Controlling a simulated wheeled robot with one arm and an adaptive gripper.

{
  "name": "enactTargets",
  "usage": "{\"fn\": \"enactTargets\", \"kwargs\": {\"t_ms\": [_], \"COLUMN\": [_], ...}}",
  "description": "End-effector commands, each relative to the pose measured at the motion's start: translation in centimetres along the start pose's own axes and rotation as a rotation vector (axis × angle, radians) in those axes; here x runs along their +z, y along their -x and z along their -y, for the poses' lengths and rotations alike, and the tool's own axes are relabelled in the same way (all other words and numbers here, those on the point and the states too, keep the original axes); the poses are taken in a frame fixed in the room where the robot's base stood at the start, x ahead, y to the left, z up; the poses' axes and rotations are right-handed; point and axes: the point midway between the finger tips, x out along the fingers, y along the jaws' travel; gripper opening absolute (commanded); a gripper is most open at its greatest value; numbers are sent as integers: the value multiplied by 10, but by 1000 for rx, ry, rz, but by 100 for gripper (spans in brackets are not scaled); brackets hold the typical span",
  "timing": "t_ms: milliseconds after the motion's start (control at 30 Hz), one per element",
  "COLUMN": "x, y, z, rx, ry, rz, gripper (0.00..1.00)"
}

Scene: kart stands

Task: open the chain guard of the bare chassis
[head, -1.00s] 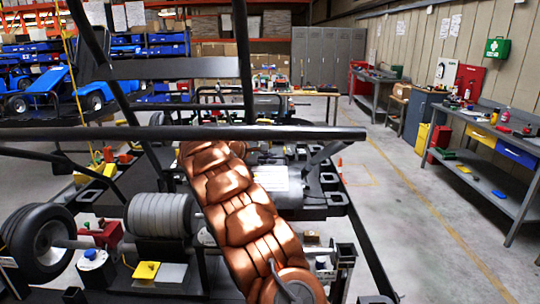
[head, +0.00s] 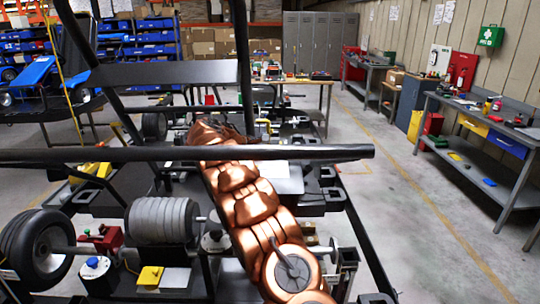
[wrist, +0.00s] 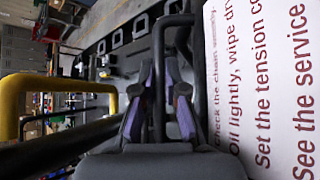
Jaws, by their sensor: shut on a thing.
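The bare chassis (head: 340,215), a dark frame, lies ahead in the head view. My copper arm reaches over it and hides my gripper there. In the wrist view my gripper (wrist: 159,95) has its purple-padded fingers shut around a black bar-shaped handle (wrist: 158,60). A white panel (wrist: 262,90) with red lettering about the chain lies right beside the handle. I take it for the face of the chain guard; its hinge and full outline are hidden.
A thick black bar (head: 100,154) crosses the near side of the head view. A wheel (head: 38,245) and a ribbed grey drum (head: 162,220) stand at left. A yellow bar (wrist: 50,85) shows in the wrist view. Open floor (head: 420,215) lies right, before a workbench (head: 490,150).

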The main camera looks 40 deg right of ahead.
Motion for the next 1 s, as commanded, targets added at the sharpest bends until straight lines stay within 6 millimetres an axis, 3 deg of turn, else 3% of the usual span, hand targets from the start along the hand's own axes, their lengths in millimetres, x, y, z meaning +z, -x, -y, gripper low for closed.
{"fn": "enactTargets", "kwargs": {"t_ms": [233, 267, 367, 767, 1000], "x": [1, 1, 1, 0, 0], "y": [0, 0, 0, 4, 29], "z": [0, 0, 0, 0, 0], "rx": [-1, -1, -1, 0, 0], "ry": [-1, -1, -1, -1, -2], "rz": [1, 1, 1, 0, -1], "gripper": [0, 14, 23, 23, 23]}}
